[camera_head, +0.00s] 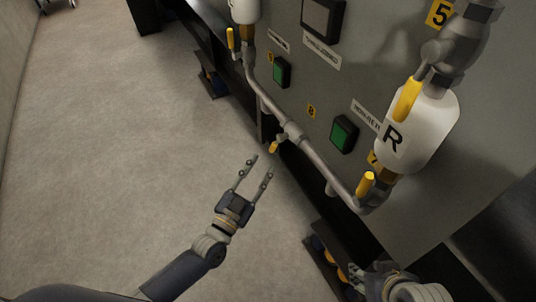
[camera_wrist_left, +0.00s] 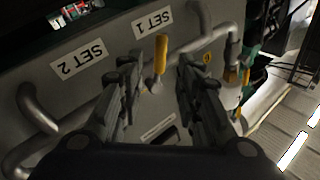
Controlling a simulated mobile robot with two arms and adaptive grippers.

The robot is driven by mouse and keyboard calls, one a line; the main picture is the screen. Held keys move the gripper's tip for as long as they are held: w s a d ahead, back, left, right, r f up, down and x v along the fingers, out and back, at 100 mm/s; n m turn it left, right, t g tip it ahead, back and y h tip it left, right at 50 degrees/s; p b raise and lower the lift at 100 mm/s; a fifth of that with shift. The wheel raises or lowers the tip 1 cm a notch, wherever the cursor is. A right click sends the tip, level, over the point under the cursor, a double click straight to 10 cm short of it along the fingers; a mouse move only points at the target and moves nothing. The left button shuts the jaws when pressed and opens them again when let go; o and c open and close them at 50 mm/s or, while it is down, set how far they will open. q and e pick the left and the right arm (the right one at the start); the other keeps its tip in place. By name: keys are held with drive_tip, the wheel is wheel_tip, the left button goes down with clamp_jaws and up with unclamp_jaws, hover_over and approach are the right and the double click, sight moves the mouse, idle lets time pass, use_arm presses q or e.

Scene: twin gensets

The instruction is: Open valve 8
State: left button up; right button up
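Yellow label 8 (camera_head: 311,110) is on the grey panel, above a pipe with a valve whose small yellow handle (camera_head: 274,147) hangs at the pipe's middle. My left gripper (camera_head: 262,165) is open and empty, its fingertips just below and left of that handle, apart from it in the head view.
White canister R (camera_head: 418,130) has yellow handles (camera_head: 407,100) and (camera_head: 366,184) beside it. Another canister (camera_head: 246,10) with a yellow handle (camera_head: 230,38) is at top. Green buttons (camera_head: 343,134) and (camera_head: 282,72) are on the panel.

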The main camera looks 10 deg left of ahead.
use_arm(q)
drive_tip(key=shift+v, duration=2)
